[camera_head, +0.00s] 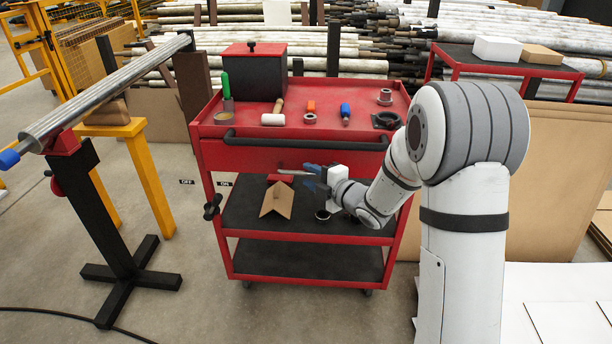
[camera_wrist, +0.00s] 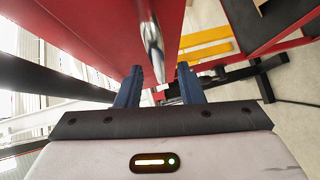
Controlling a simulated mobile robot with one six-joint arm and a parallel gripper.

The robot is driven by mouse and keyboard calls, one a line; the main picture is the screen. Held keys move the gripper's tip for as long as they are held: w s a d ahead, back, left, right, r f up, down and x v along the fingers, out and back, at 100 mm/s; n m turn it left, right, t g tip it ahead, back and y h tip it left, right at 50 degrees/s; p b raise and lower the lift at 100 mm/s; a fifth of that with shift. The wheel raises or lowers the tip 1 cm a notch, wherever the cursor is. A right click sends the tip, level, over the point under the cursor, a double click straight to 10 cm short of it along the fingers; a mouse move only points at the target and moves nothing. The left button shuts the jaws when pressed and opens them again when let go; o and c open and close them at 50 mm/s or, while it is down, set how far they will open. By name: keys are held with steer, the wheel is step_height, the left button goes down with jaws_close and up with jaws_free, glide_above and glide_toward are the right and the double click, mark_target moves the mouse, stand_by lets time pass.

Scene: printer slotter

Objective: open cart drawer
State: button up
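The red cart (camera_head: 205,130) stands in front of me, with its red drawer front (camera_head: 245,158) below the top tray and a black bar (camera_head: 305,143) across it. A slim silver handle (camera_head: 295,172) is on the drawer front; in the wrist view the handle (camera_wrist: 151,42) runs down toward the gap between my fingers. My gripper (camera_head: 315,178) is at the right end of the handle, below the black bar. In the wrist view its blue fingers (camera_wrist: 159,70) are apart, with the handle's near end between their tips. I cannot tell whether they touch it. The drawer looks shut.
A folded cardboard piece (camera_head: 277,200) lies on the middle shelf. A metal roller on a black stand (camera_head: 115,230) is at left.

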mark_target(307, 174)
steer(key=shift+x, duration=1.55)
steer(key=shift+c, duration=0.2)
jaws_close()
